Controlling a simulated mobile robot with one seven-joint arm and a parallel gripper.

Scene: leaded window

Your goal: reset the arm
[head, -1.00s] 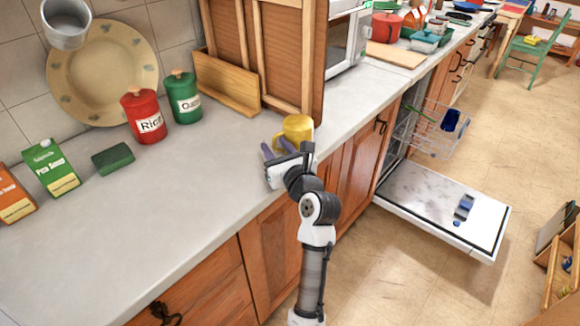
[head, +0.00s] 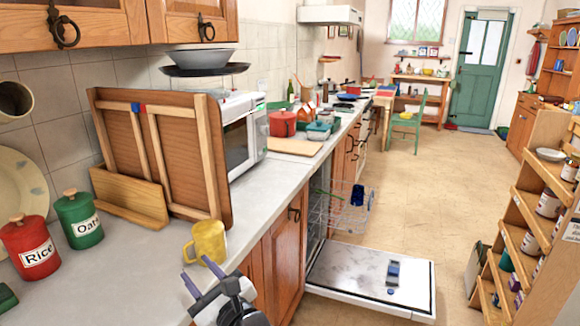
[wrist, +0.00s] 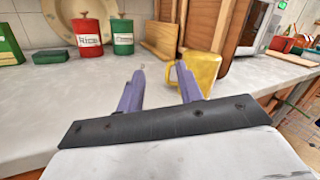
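My gripper (head: 202,276) is at the counter's front edge in the head view, just in front of a yellow mug (head: 207,243). In the wrist view its two purple fingers (wrist: 160,80) stand apart with nothing between them. The yellow mug (wrist: 203,72) stands upright on the counter just beyond the right finger, which overlaps it in the picture. I cannot tell whether the finger touches the mug. The rest of my arm is mostly out of the head view.
Red (head: 29,247) and green (head: 78,218) canisters stand on the counter (head: 150,265) at left. A wooden rack (head: 130,198) and microwave stand behind the mug. The dishwasher door (head: 372,275) hangs open at floor level. The floor (head: 420,190) beyond is clear.

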